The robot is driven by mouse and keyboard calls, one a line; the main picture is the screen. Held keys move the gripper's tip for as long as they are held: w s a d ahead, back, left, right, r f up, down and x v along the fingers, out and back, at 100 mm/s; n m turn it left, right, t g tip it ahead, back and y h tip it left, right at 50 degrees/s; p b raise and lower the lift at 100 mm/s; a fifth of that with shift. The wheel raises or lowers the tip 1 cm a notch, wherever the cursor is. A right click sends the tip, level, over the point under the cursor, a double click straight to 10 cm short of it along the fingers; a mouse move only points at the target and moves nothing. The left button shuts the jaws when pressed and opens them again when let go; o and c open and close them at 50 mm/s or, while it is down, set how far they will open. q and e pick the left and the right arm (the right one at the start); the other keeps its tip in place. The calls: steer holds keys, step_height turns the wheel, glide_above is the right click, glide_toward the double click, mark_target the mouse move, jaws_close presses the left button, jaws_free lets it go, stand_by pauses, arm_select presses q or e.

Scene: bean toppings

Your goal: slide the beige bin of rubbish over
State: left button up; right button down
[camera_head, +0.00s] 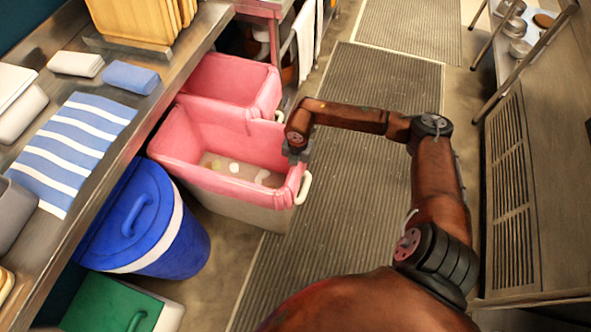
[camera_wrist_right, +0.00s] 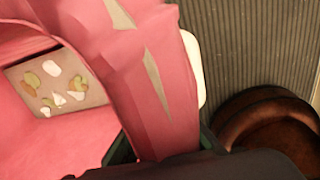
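The beige bin (camera_head: 240,210) stands on the floor beside the counter, with a pink liner folded over its rim and a pale handle (camera_head: 304,188) on its right side. Pale and greenish scraps of rubbish (camera_head: 235,169) lie on its bottom; they also show in the right wrist view (camera_wrist_right: 55,85). My right gripper (camera_head: 296,158) is at the bin's right rim. In the right wrist view its dark green-edged fingers (camera_wrist_right: 165,148) lie on either side of the pink-covered rim (camera_wrist_right: 155,85). Whether they press on it is unclear. My left gripper is out of view.
A second pink-lined bin (camera_head: 232,82) stands directly behind. A blue lidded bin (camera_head: 150,225) and a green-lidded bin (camera_head: 105,305) stand nearer, along the counter (camera_head: 75,225). The ribbed floor mat (camera_head: 345,215) to the right is clear.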

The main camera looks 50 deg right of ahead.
steer(key=c, duration=2.6)
jaws_free()
steer(key=shift+s+d, duration=0.1)
steer(key=shift+s, duration=0.05)
steer(key=shift+c, duration=0.2)
steer(key=o, duration=0.5)
steer(key=shift+o, duration=0.3)
step_height(320, 180, up, 12)
